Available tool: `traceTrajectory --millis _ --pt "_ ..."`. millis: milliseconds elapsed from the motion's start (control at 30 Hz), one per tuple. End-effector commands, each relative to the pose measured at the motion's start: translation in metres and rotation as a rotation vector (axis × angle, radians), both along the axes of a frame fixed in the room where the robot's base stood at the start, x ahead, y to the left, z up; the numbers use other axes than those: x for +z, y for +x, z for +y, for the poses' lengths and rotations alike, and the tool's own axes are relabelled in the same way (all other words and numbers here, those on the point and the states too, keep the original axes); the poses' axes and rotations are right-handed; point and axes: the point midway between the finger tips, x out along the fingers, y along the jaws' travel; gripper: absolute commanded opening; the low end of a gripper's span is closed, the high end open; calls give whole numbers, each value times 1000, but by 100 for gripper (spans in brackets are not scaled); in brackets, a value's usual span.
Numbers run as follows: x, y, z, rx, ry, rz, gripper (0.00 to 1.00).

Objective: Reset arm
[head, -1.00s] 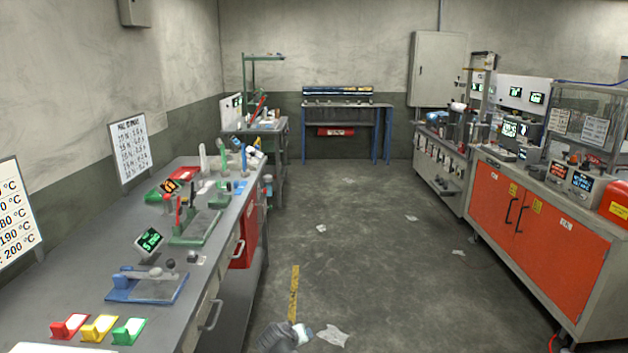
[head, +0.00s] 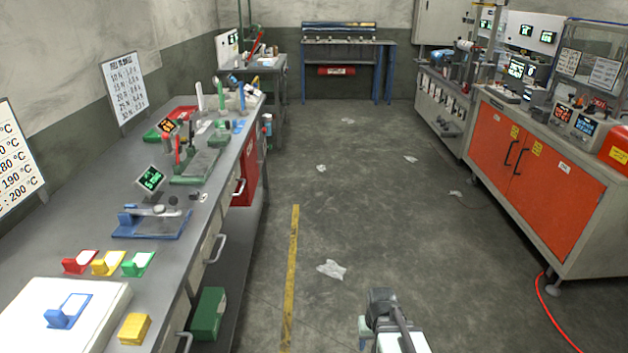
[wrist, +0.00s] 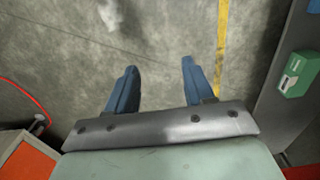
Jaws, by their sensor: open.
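My gripper (wrist: 158,85) shows in the wrist view with its two blue fingers spread apart. Nothing is between the fingers; only grey concrete floor shows beyond them. In the head view, part of my arm (head: 388,320) rises at the bottom edge, right of the middle, over the open floor. The gripper's fingers cannot be made out clearly there.
A long workbench (head: 60,235) with several small tools and blocks runs along the left. A green box (head: 209,314) sits low beside it. Orange cabinets (head: 530,165) stand at the right, near a red cable (head: 550,310).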

Motion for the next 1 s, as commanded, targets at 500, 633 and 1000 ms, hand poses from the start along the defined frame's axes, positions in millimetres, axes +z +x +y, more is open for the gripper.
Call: traceTrajectory --millis 500,633,1000 --pt "-88 -87 1 1 -3 197 52" --pt "-113 -120 1 1 -4 265 52" --pt "-171 -220 1 0 -4 454 52"
